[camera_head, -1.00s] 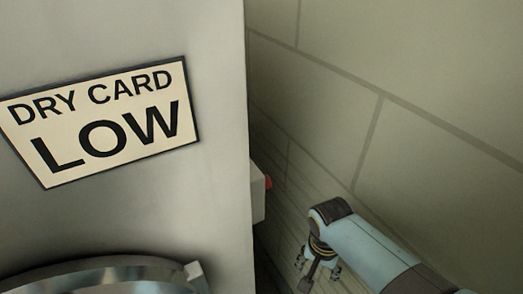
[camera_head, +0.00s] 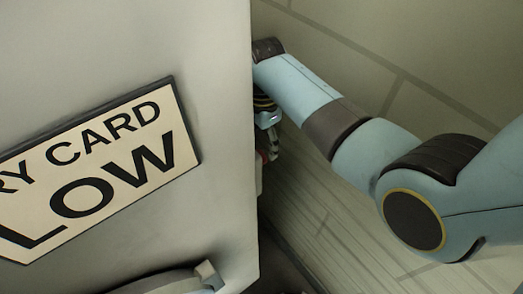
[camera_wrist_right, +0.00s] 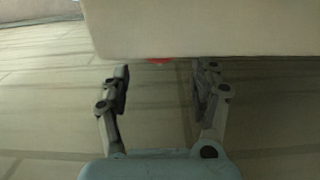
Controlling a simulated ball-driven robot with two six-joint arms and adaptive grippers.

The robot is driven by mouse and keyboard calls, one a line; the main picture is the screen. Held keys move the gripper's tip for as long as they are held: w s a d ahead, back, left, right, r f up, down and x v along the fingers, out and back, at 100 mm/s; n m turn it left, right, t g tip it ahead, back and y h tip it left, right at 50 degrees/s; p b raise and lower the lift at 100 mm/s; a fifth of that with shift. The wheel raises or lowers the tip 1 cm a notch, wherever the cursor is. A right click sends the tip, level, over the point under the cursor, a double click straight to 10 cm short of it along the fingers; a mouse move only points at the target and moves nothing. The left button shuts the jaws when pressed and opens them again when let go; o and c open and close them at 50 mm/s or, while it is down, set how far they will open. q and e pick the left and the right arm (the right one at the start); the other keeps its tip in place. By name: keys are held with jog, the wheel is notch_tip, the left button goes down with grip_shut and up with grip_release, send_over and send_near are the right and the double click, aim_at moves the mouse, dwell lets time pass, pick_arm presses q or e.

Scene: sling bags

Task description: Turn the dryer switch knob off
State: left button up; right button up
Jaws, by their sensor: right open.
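The dryer (camera_head: 180,45) is a pale grey cabinet filling the left of the head view. A small red knob (camera_wrist_right: 159,61) peeks out below the edge of a pale box-like body (camera_wrist_right: 190,28) in the right wrist view. My right gripper (camera_wrist_right: 163,68) is open, its two fingers spread on either side of the knob, with nothing held. Whether the fingers touch the knob cannot be told. In the head view my right gripper (camera_head: 269,142) hangs beside the dryer's right edge, partly hidden. Most of the knob is hidden. My left gripper is not in view.
Part of a round metal door rim (camera_head: 165,281) shows below. A tiled wall (camera_head: 450,60) stands to the right, with a gap between it and the dryer.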

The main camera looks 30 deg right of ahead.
aim_at(262, 151)
notch_tip(262, 151, down, 4)
jog(key=shift+r, duration=0.1)
jog(key=shift+f, duration=0.35)
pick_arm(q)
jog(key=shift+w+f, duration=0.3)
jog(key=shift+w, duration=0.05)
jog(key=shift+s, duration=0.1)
